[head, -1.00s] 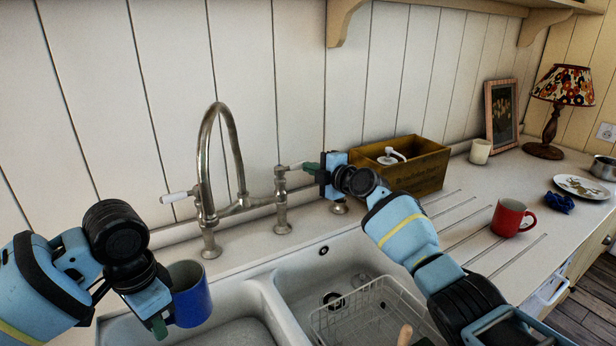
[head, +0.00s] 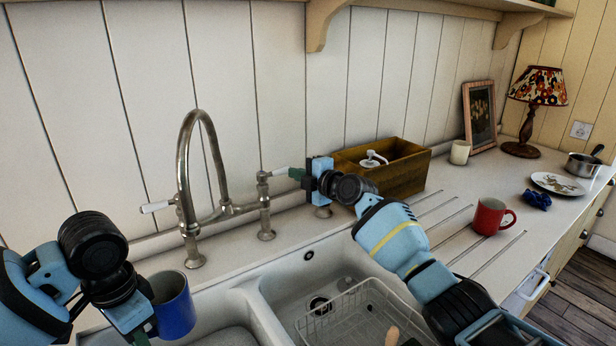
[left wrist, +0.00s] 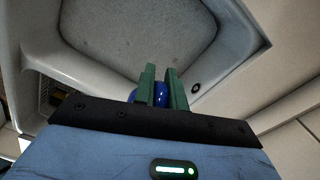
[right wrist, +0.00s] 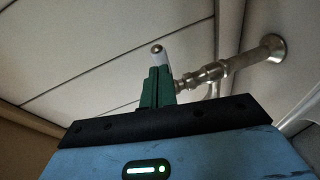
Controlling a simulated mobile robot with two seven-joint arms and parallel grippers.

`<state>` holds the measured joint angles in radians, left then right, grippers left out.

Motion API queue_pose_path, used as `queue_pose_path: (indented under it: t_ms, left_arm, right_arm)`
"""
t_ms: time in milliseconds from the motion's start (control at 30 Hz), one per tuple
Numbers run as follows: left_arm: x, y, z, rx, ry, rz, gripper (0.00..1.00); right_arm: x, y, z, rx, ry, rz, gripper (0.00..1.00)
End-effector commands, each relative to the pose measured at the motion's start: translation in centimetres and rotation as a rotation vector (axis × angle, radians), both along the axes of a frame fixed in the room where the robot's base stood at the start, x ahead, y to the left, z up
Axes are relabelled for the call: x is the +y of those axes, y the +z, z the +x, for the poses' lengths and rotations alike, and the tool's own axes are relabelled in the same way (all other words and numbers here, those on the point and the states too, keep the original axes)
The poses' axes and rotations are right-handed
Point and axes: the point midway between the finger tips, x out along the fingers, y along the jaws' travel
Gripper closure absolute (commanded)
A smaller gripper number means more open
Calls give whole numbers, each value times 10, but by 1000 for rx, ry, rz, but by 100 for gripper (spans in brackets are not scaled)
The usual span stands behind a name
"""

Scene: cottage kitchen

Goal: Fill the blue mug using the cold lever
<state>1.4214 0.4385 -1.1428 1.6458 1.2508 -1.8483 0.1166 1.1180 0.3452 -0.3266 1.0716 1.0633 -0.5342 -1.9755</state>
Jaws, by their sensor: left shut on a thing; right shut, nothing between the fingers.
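The blue mug (head: 175,304) is held upright in my left gripper (head: 147,335) over the left basin, left of and below the spout. The left wrist view shows a bit of blue mug (left wrist: 161,94) between the green fingers (left wrist: 162,86). The metal tap (head: 187,165) arches over the sink, with no water visible. Its left lever (head: 156,207) has a white handle. Its right lever (head: 276,172) has a pale handle whose end is at my right gripper (head: 299,174). In the right wrist view, the shut fingers (right wrist: 157,87) are beside the white lever handle (right wrist: 161,55); contact is unclear.
The right basin holds a wire rack (head: 355,318). A wooden box (head: 400,172) stands behind my right arm. A red mug (head: 490,216) stands on the draining board. A blue cloth (head: 537,199), a plate (head: 557,182) and a pan (head: 583,165) lie farther right.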

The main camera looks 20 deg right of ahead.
Motion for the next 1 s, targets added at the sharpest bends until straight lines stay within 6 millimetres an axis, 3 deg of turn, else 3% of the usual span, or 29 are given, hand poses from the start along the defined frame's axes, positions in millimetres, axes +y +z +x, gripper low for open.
queue_pose_path:
  t_ms: [200,600,1000]
  left_arm:
    - [0,2,0,-3,0,-1,100]
    - [0,2,0,-3,0,-1,100]
    - [-1,3,1,-6,0,-3,100]
  right_arm:
    - [-3,5,-23,-1,2,-1,100]
    - [-65,16,-70,0,0,-3,100]
    - [-82,19,-83,0,1,0,100]
